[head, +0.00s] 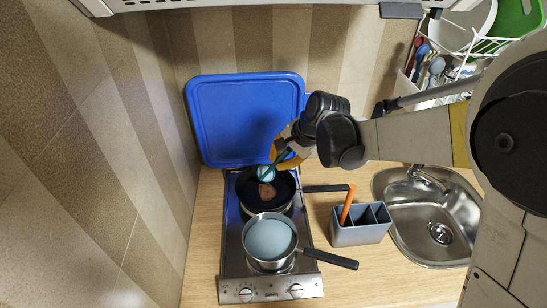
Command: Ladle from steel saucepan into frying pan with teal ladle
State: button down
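The steel saucepan (293,252) stands on the front burner of the hob, with pale blue contents and its dark handle pointing right. The dark frying pan (287,203) is on the rear burner, with a brownish-pink patch inside. The teal ladle (266,173) has its bowl over the far part of the frying pan; its height above the pan is hard to judge. My gripper (284,153), with yellow-orange fingers, is at the ladle's handle behind the pan and appears shut on it. My wrist hides part of the handle and fingers.
A grey caddy (358,236) with an orange utensil (347,204) is right of the pans, before the sink (425,205). A dish rack (470,62) is at upper right. The left wall is close to the hob.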

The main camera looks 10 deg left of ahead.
jog(key=s+d+f+t+y+b, duration=0.2)
jog(key=d+f+y+b, duration=0.1)
jog(key=b, duration=0.7)
jog(key=s+d+f+t+y+b, duration=0.2)
jog(key=f+y+b, duration=0.3)
jog(key=b, duration=0.5)
notch_tip(320, 180, down, 2)
jog(key=shift+d+f+t+b, duration=0.1)
jog(key=shift+d+t+b, duration=0.3)
jog(key=shift+t, duration=0.3)
dwell(1.7)
